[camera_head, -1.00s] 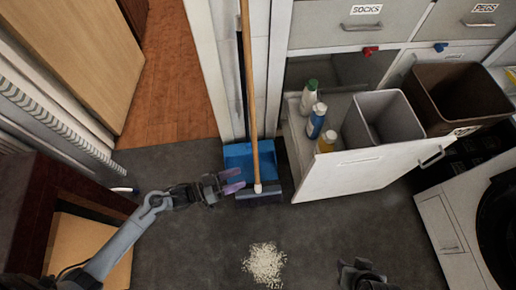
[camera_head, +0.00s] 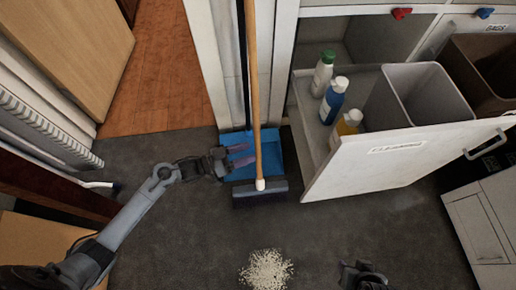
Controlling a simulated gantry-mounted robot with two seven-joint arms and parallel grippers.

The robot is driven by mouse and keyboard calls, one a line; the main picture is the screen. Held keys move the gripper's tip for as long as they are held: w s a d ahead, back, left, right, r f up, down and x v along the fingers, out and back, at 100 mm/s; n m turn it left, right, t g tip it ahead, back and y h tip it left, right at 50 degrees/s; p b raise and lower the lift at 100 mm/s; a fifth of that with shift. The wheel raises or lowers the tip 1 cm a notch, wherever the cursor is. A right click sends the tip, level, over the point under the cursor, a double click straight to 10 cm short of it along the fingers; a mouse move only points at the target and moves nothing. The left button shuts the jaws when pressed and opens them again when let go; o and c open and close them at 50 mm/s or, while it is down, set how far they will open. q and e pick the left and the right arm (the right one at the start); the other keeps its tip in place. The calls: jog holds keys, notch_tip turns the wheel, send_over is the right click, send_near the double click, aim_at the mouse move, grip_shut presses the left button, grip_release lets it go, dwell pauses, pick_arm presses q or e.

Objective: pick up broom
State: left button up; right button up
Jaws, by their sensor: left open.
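The broom stands upright against the white door frame, its wooden handle (camera_head: 253,80) running down to a dark brush head (camera_head: 259,193) on the grey floor. A blue dustpan (camera_head: 273,160) is behind the broom's lower part. My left gripper (camera_head: 242,154) is open, with its purple-grey fingers pointing right toward the lower handle, over the dustpan. Whether the fingers reach around the handle or stop beside it, I cannot tell. My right gripper (camera_head: 362,275) shows only partly at the bottom edge, and its jaws are not clear.
A pile of white grains (camera_head: 266,270) lies on the floor in front of the broom. An open pull-out drawer (camera_head: 395,162) with bins and several bottles stands close on the right. A white door frame (camera_head: 204,60) is behind.

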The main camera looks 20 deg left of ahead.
pick_arm(q)
jog(key=b+x, duration=0.3)
jog(key=x, duration=0.3)
jog(key=shift+d+b, duration=0.35)
jog(key=shift+d, duration=0.05)
jog(key=shift+w+a, duration=0.1)
jog(key=shift+c, duration=1.2)
grip_shut()
jog(key=shift+r, duration=0.1)
